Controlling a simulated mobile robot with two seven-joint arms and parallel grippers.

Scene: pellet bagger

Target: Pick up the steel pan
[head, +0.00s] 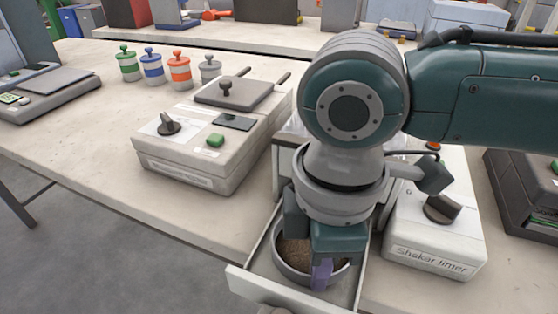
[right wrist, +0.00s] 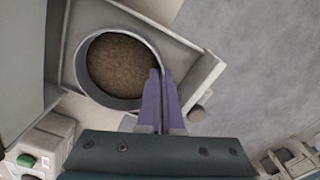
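The steel pan (head: 289,272) is a round grey pan holding brown granules. It sits in an open light-coloured drawer (head: 256,247) at the front edge of the bench. In the right wrist view the pan (right wrist: 87,77) shows from above, level, with the granules inside. My right gripper (head: 321,274) points down at the pan's near right side. In the right wrist view its purple fingers (right wrist: 161,85) are close together with the pan's wall between them, one finger inside the rim and one outside. My arm hides part of the pan and drawer in the head view. My left gripper is not in view.
A box labelled "Shaker timer" (head: 433,260) stands right of the drawer. A white device with a black knob and green button (head: 190,165) is on the left. Several lidded pots (head: 180,72) stand behind it. Open floor lies in front of the bench.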

